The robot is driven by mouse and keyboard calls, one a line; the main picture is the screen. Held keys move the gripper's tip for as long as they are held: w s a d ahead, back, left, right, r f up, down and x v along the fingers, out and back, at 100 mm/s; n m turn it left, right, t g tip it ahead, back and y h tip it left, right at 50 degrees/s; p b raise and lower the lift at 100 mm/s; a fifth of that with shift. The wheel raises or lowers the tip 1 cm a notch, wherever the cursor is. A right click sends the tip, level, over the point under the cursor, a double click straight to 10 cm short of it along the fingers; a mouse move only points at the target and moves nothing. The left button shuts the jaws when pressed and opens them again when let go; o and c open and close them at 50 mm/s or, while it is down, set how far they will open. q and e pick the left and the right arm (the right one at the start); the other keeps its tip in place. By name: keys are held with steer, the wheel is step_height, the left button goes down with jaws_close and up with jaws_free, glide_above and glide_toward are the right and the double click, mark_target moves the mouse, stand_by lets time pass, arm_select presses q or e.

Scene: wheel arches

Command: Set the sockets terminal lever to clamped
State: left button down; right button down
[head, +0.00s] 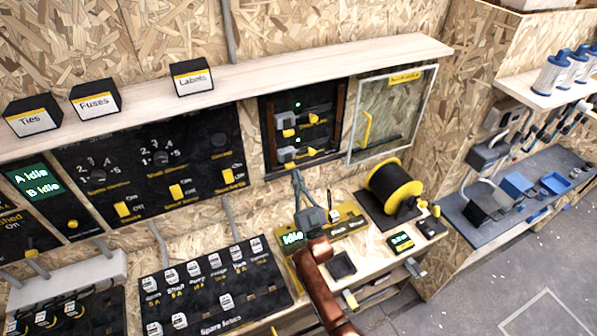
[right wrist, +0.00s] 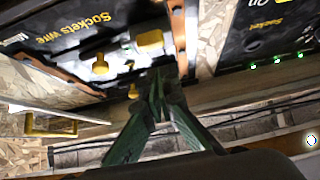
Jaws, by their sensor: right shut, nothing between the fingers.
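The sockets terminal is in the lower part of the open black cabinet (head: 269,150). In the right wrist view its panel carries the label "Sockets wire" (right wrist: 80,30) and yellow parts, the widest (right wrist: 150,40) of which looks like the lever. I cannot tell whether it is clamped. A small yellow knob (right wrist: 98,67) is beside it. My right gripper (head: 297,174) is shut and empty, just below the cabinet in the head view. In the right wrist view its fingertips (right wrist: 160,92) are near the yellow parts; contact cannot be told. My left gripper is not in view.
The clear cabinet door (head: 385,150) stands open at the right, with a yellow handle (head: 366,128). A wooden shelf (head: 290,62) runs above. A black and yellow spool (head: 394,188) stands on the ledge to the right. A fuse board (head: 205,290) lies at lower left.

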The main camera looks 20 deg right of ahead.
steer(key=s+d+f, duration=0.2)
steer(key=s, duration=1.2)
steer(key=shift+f, duration=0.15)
